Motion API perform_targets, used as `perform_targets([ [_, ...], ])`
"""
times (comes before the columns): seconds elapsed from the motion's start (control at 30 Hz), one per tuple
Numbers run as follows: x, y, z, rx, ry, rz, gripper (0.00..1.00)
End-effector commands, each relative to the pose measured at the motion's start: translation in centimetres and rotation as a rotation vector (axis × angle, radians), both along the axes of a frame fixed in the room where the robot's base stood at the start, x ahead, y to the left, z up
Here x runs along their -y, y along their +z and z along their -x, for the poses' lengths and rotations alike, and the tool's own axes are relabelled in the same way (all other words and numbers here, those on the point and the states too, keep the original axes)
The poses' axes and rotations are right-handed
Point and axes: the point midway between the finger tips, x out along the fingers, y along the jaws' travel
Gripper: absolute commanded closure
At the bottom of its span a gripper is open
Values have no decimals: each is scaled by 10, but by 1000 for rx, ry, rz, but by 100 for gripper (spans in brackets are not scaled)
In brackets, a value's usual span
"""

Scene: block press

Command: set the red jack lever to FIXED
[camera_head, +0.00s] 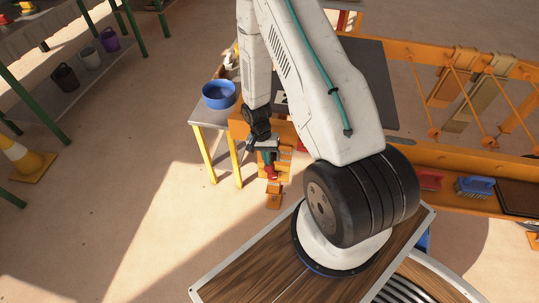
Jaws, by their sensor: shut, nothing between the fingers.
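The red jack lever (270,173) is a small red piece low on the orange block press (241,127). Most of the press is hidden behind my arm. My gripper (268,158) points down just above the red lever and is shut with nothing held. At this size I cannot tell whether the fingertips touch the lever. The lever's setting and any FIXED marking are too small to read. A small orange step or foot (273,200) stands below the lever.
A small table (208,112) with yellow legs holds a blue bowl (219,95) left of the press. An orange rack (450,154) with brushes stands at the right. A traffic cone (27,161) stands far left. The floor between cone and press is clear.

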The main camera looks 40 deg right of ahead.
Motion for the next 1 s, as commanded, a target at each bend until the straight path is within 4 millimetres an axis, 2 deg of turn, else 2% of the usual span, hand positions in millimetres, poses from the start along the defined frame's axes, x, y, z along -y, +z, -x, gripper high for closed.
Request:
perform_targets([
  [0.27,-12,-21,10,-5,1,-1,100],
  [0.6,-24,-61,20,-5,1,-1,100],
  [1.0,-27,-96,21,-2,0,-1,100],
])
